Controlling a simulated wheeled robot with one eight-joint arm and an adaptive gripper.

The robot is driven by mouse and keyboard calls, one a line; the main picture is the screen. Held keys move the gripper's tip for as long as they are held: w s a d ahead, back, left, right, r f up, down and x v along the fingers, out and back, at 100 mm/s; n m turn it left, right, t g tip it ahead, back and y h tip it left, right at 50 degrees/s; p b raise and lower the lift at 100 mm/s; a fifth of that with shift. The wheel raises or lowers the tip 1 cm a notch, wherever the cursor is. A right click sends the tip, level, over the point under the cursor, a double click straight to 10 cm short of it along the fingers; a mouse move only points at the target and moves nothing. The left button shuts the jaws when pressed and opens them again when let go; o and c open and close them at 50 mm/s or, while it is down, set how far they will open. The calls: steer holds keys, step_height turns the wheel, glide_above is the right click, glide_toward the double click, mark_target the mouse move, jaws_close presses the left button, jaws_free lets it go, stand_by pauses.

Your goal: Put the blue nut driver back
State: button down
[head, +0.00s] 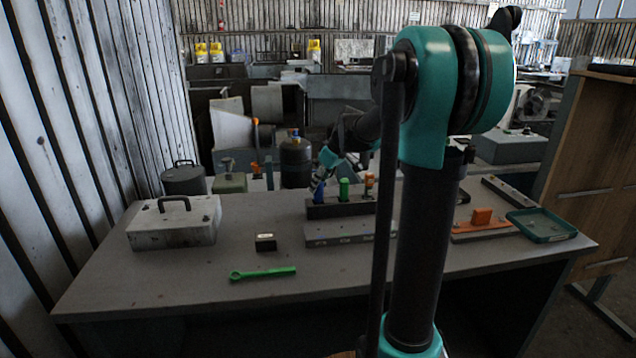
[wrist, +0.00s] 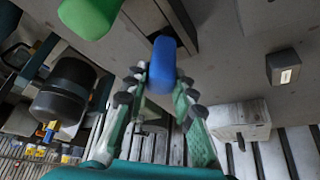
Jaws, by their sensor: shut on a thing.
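The blue nut driver (head: 318,190) is at the left end of the black rack (head: 325,211) on the table; its blue handle (wrist: 163,64) also shows in the wrist view. My gripper (head: 322,178) is shut on this handle, with one finger on each side in the wrist view (wrist: 160,88). The handle looks slightly tilted in the head view. Its shank is hidden, so I cannot tell whether it sits in a hole. A green-handled driver (head: 343,189) stands in the rack just to the right, and an orange-handled one (head: 369,182) further right.
A grey block (head: 338,233) lies in front of the rack. A small black box (head: 265,242), a green wrench (head: 262,273) and a grey case (head: 175,222) are to the left. An orange part (head: 482,217) and a green tray (head: 541,225) are at right.

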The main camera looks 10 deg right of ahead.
stand_by(0.3)
steer(key=c, duration=0.7)
jaws_free()
steer(key=shift+r, duration=4)
